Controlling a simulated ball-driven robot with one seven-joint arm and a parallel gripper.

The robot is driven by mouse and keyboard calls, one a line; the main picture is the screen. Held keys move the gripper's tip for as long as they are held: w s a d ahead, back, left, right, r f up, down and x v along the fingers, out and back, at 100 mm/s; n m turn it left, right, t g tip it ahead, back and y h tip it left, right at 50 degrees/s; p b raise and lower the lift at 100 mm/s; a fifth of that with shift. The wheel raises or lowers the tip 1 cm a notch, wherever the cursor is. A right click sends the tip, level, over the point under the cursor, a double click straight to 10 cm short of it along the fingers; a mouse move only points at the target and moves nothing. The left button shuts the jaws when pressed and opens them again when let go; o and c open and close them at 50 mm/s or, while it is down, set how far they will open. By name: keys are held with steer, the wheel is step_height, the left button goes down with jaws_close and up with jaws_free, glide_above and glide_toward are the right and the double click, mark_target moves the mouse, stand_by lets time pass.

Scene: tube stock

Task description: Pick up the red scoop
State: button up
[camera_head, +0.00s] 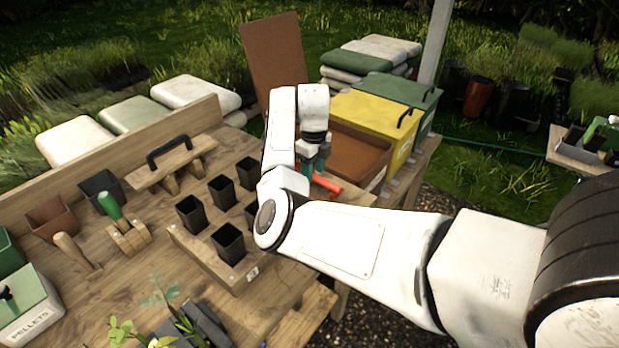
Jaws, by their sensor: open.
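The red scoop (327,184) lies at the right end of the wooden bench, beside the brown tray. Only part of it shows; my arm hides the rest. My gripper (313,170) points down right at the scoop, with its teal-grey fingers just above or around the red part. It is open; whether a finger touches the scoop cannot be told from this view.
A wooden block with several black pots (228,243) stands left of my arm. A brown tray (358,160), a yellow bin (372,116) and a green bin (412,92) stand right and behind. A wooden tool with a black handle (170,165) stands at the bench back.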

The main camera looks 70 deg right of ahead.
mark_target(314, 176)
steer(key=shift+s+f, duration=0.15)
steer(key=shift+f, duration=1.55)
jaws_close()
